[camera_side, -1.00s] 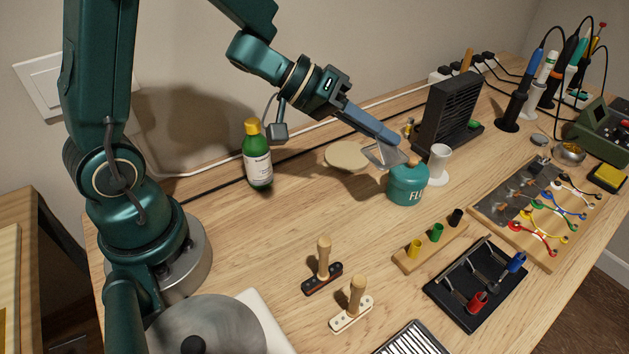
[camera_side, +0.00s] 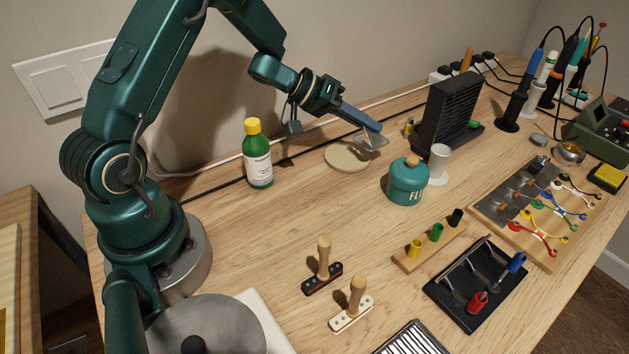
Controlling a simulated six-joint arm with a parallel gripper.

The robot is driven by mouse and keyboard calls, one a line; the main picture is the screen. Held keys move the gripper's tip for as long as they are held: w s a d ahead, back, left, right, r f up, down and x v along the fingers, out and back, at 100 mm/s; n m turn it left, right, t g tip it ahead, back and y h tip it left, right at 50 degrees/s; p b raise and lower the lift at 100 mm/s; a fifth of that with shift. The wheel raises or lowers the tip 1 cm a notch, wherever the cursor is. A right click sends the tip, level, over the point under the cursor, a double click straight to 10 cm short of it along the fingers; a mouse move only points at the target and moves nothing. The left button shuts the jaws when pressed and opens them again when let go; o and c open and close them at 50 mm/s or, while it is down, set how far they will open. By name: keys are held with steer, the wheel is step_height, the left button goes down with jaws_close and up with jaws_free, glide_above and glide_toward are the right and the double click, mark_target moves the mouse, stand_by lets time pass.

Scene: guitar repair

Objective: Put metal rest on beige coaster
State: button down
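The beige coaster (camera_side: 345,157) is a flat round disc lying on the wooden table near the back wall, empty on its visible top. My gripper (camera_side: 367,129) has long blue-grey fingers shut on the metal rest (camera_side: 372,141), a small silver, angular piece. The rest is held in the air, tilted, and appears over or just beyond the coaster's right edge. Its exact height above the coaster is hard to tell. The fingers hide part of the rest.
A teal lidded pot (camera_side: 407,185) and a white cup (camera_side: 438,163) stand right of the coaster. A green bottle (camera_side: 258,155) with a yellow cap stands to the left. A black fan unit (camera_side: 449,110) is at back right. Table space in front of the coaster is clear.

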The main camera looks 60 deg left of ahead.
mark_target(357, 137)
steer(key=shift+f, duration=1.95)
steer(key=shift+f, duration=0.1)
steer(key=c, duration=1.1)
jaws_free()
